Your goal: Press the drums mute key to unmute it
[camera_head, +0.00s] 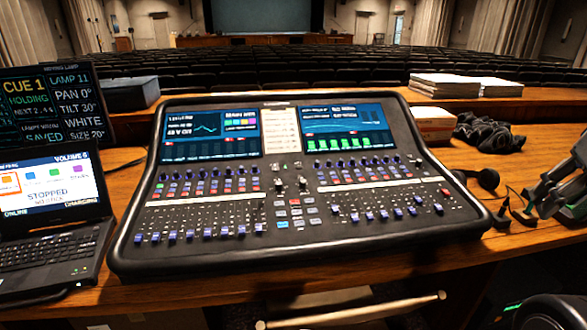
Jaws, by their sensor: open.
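The mixing desk (300,255) is a wide black console on the wooden table. It has two blue screens, rows of knobs and keys, and banks of blue-capped faders. Small red-lit keys show near the right edge (446,192) and near the middle (255,189). The labels are too small to read, so I cannot tell which key is the drums mute. My gripper (514,213) is at the right edge of the view, partly cut off. It is open, to the right of the desk and apart from its keys.
A laptop (45,255) and a lighting screen (50,105) stand left of the desk. Paper stacks (444,86), a box (432,125) and a dark cable bundle (492,132) lie behind it at right. A pale rod (350,312) shows below the table's front edge.

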